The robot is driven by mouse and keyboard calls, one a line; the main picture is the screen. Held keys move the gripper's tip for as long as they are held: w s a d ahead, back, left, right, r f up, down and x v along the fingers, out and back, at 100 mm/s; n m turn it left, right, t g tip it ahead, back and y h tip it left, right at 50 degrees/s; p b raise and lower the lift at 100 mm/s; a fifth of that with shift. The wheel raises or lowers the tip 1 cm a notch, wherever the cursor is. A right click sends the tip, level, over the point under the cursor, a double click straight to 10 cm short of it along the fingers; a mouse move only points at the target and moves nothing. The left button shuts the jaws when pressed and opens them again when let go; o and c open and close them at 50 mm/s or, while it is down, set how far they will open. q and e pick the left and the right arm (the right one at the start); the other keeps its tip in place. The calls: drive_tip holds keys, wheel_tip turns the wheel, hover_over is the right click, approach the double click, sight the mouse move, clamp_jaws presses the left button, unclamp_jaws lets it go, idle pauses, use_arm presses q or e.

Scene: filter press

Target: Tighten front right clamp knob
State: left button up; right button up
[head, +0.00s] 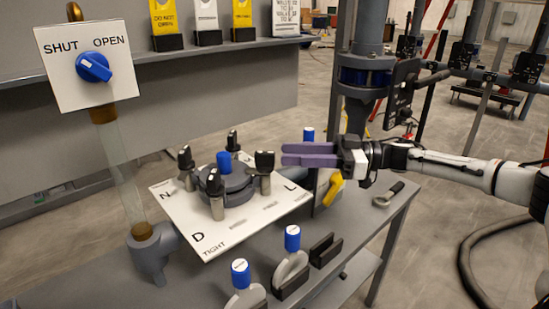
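The round grey filter housing (236,190) sits on a white plate (205,232) on the bench. Several dark-topped clamp knobs on metal posts stand around it. One is at the front (216,187), one at the right (264,162), one at the left (185,157) and one at the back (232,140). I cannot tell for certain which is the front right one. My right gripper (284,155) has purple fingers pointing left, above and right of the right knob, apparently touching nothing. Its fingers overlap in view, so their opening is unclear. My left gripper is out of view.
A SHUT/OPEN panel (60,80) with a blue valve knob (93,67) stands at the left. Blue-capped handles (292,238) and a black holder (326,250) are at the front. A yellow lever (333,190) is below my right gripper. A grey column (352,105) rises behind.

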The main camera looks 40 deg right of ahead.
drive_tip(key=shift+v, duration=1.65)
